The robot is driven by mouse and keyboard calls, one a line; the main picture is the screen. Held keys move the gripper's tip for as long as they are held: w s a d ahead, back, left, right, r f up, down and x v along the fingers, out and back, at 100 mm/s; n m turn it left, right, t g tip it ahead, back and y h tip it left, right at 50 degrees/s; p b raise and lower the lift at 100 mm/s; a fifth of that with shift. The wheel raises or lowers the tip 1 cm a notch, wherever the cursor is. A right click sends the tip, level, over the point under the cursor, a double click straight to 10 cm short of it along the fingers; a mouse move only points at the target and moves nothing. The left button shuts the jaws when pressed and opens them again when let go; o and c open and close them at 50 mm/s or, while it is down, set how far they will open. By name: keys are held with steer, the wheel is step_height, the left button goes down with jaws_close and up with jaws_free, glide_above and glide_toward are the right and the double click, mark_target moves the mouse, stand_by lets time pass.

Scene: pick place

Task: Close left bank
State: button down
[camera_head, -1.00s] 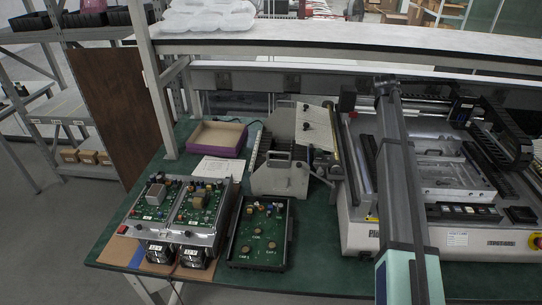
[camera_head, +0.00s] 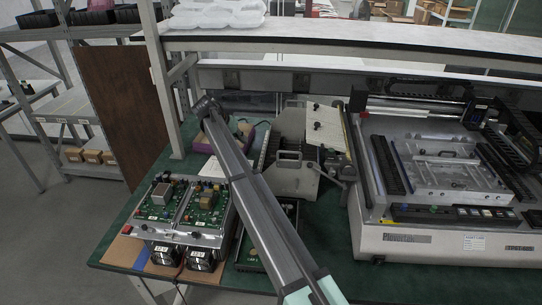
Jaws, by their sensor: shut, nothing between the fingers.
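The left bank (camera_head: 297,180) is a grey feeder unit with a handle on its front. It stands on the green table at the left of the pick-and-place machine (camera_head: 400,236), with a slanted pale plate at its back. It looks set out from the machine's left side; whether it touches the machine is unclear. My gripper (camera_head: 205,106) is a small dark shape at the far end of my arm. My arm crosses in front of the bank's left side.
Two circuit-board units (camera_head: 180,205) stand at the table's left front. A dark board tray (camera_head: 248,252) is partly hidden under my arm. The open purple-sided tray (camera_head: 201,142) lies behind. A shelf (camera_head: 340,45) runs above the table's back, with a post at left.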

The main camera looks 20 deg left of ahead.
steer(key=w+f+p, duration=0.1)
steer(key=f, duration=0.2)
steer(key=w+f+p, duration=0.1)
steer(key=f, duration=0.2)
steer(key=w+d+f+p, duration=0.1)
steer(key=f, duration=0.2)
steer(key=shift+w+f, duration=0.2)
steer(key=shift+w, duration=0.05)
steer(key=d, duration=0.1)
steer(key=d+p, duration=0.1)
steer(key=d, duration=0.1)
steer(key=shift+w+d+f, duration=0.1)
steer(key=shift+w+f, duration=0.1)
steer(key=shift+w, duration=0.2)
steer(key=shift+w+d+f, duration=0.1)
steer(key=shift+w+d, duration=0.05)
steer(key=shift+d, duration=0.35)
